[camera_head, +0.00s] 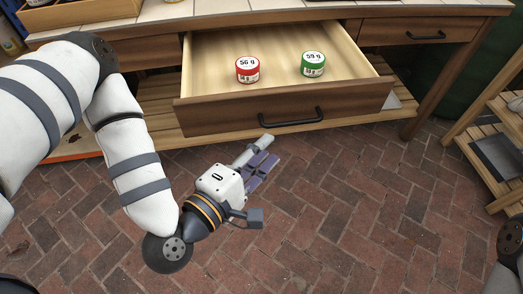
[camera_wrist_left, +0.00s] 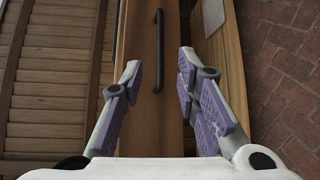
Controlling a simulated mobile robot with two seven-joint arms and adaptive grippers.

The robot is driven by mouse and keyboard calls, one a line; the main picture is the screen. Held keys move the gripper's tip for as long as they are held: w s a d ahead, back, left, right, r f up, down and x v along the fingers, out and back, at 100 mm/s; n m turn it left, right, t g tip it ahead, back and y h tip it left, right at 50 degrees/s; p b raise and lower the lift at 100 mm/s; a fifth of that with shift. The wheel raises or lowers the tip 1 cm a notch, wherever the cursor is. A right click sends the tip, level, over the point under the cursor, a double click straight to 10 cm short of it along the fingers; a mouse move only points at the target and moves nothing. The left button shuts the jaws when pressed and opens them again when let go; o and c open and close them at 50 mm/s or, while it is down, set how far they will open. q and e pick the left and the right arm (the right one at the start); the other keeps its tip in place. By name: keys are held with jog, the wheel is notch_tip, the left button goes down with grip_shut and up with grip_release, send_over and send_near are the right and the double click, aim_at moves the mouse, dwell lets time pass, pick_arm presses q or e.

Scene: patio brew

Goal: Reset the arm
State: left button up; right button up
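My left gripper (camera_head: 262,160) hangs over the brick floor just in front of the open drawer (camera_head: 225,117). In the left wrist view its purple-padded fingers (camera_wrist_left: 160,75) are spread apart with nothing between them. The drawer's black bar handle (camera_head: 291,118) lies beyond the fingertips and shows apart from them; it also appears in the left wrist view (camera_wrist_left: 159,50). Of my right arm only a part shows at the right edge; its gripper is out of view.
In the drawer stand a red jar (camera_head: 248,76) marked 56 g and a green jar (camera_head: 313,71) marked 59 g. A closed drawer (camera_head: 410,37) is at the right. A slatted wooden rack (camera_head: 490,125) stands at the right edge. The brick floor (camera_head: 350,215) in the middle is clear.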

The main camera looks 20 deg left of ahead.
pick_arm(q)
jog(key=shift+s, duration=0.2)
jog(key=s+d+f+m+g+h+p, duration=0.1)
jog(key=s+d+f+m+g+p, duration=0.15)
jog(key=s+f+m+g, duration=0.35)
jog(key=s+d+f+m+g+h+p, duration=0.1)
jog(key=s+m+g+p, duration=0.25)
jog(key=s, duration=0.45)
jog(key=s+a+m+g+y+p, duration=0.2)
jog(key=s+a, duration=0.4)
jog(key=s, duration=0.3)
jog(key=s+a+r+m+g+y+p, duration=0.1)
jog(key=s+a+m+g+y+p, duration=0.2)
jog(key=s, duration=0.7)
jog(key=a+m+g, duration=0.2)
jog(key=a+g, duration=0.1)
jog(key=g, duration=0.1)
pick_arm(e)
jog(key=w+r+t, duration=0.3)
jog(key=w+r, duration=0.6)
jog(key=r, duration=0.2)
jog(key=shift+w+r+t, duration=0.25)
jog(key=shift+r+t, duration=0.05)
jog(key=shift+r, duration=0.1)
pick_arm(q)
jog(key=shift+w+r+m, duration=0.1)
jog(key=shift+m, duration=0.15)
